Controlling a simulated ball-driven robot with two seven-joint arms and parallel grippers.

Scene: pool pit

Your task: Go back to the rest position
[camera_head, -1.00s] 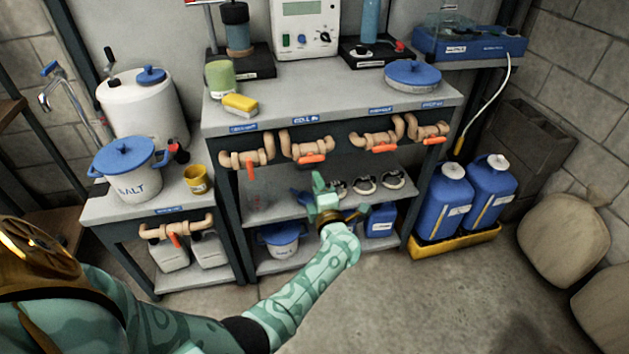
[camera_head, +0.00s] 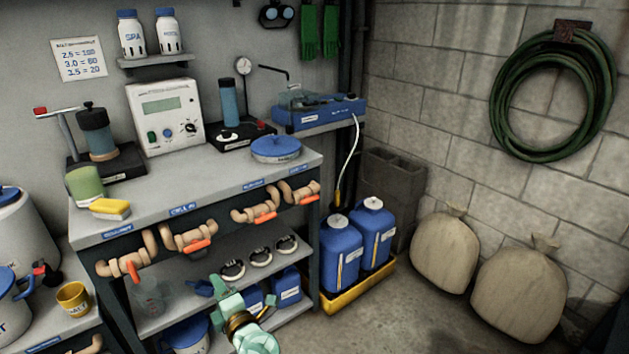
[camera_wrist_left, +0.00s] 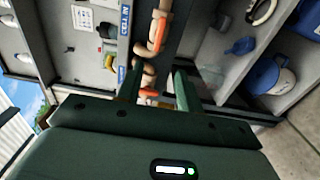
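My left gripper (camera_head: 231,298) shows at the bottom of the head view, pale green, in front of the bench's lower shelves. Only its front end and part of the wrist are in the picture. In the left wrist view my left gripper (camera_wrist_left: 158,85) has its two dark green fingers apart. Nothing is held between them; orange-handled pipe valves (camera_wrist_left: 149,75) show behind the gap. I cannot tell exactly how far the fingers are from the bench. My right gripper is in neither view.
Blue canisters (camera_head: 341,252) stand in a yellow tray (camera_head: 358,288). Sacks (camera_head: 520,290) lean against the right wall. Bare floor (camera_head: 400,325) lies right of the gripper.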

